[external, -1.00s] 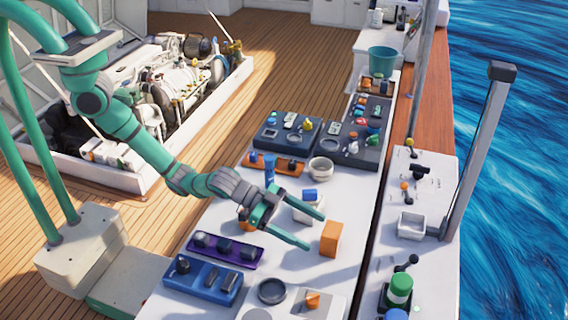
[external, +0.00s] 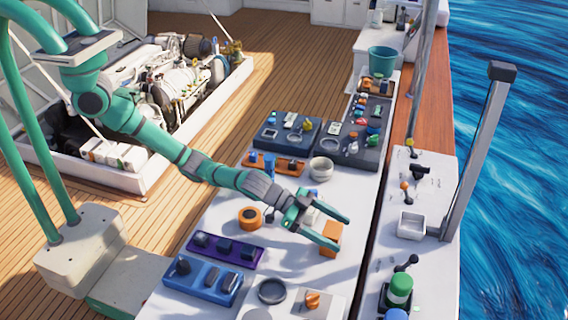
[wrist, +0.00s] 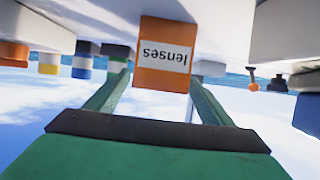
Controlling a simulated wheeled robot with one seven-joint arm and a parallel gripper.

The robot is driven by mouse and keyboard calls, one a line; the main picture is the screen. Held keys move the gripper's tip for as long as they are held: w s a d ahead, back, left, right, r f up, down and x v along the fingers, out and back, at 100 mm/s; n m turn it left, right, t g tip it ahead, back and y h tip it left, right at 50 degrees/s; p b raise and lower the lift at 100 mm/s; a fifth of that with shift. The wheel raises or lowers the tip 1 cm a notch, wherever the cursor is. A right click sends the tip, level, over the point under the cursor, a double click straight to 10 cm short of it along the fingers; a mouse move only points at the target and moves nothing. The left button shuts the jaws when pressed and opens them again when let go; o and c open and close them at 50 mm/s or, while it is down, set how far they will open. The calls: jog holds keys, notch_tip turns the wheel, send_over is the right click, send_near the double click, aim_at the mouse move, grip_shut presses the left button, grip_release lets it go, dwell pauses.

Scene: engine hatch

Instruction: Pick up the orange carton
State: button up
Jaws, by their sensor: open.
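The orange carton (external: 331,238) stands upright on the white bench top, near its right edge. In the wrist view, the orange carton (wrist: 162,54) shows a white label reading "lenses", upside down in that picture. My gripper (external: 343,234) is open, with its two green fingers reaching toward the carton. In the wrist view the fingers of my gripper (wrist: 152,92) lie on either side of the carton's lower part in the picture. I cannot tell whether either finger touches it.
Close by are an orange roll (external: 250,217), a white bowl (external: 321,168) and a purple tray (external: 225,250). A blue tray (external: 202,280) and a dark ring (external: 271,291) are nearer the front. A dark gap runs along the bench's right side.

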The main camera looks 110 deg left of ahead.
aim_at(341, 234)
jog(key=shift+x, duration=1.65)
jog(key=c, duration=1.2)
jog(key=shift+d, duration=0.1)
